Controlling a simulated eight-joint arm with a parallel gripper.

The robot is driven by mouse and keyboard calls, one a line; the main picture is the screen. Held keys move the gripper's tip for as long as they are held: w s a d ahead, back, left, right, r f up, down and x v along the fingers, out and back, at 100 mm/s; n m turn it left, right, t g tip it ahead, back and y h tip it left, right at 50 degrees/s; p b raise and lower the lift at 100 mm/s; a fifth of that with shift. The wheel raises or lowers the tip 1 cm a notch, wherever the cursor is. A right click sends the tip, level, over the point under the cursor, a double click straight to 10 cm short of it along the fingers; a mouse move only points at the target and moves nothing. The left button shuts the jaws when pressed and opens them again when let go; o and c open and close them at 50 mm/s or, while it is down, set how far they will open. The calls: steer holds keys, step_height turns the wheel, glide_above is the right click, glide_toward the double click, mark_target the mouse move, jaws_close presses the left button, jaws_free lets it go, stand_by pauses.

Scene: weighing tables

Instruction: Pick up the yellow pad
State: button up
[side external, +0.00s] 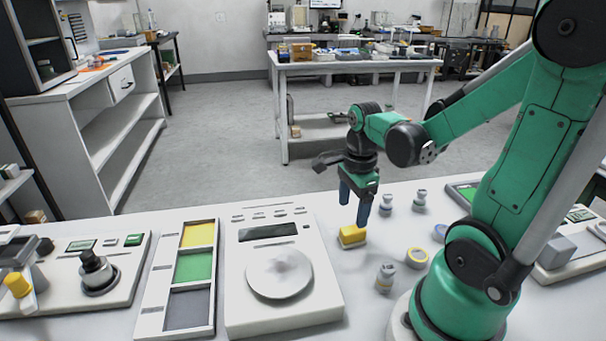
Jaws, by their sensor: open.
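The yellow pad (352,236) is a small block lying on the white table, just right of the scale with the round pan.
The scale (318,305) stands left of the pad, beside a tray (147,307) with yellow, green and grey compartments. Small grey weights (385,278) and a round yellow-topped piece (417,258) stand to the right. Bare table lies in front of the pad.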

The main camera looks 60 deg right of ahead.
mark_target(353, 228)
steer(key=shift+s+d+f+m, duration=0.25)
steer(key=shift+f+m, duration=0.05)
steer(key=shift+m, duration=0.4)
steer(key=shift+f, duration=2.65)
jaws_close()
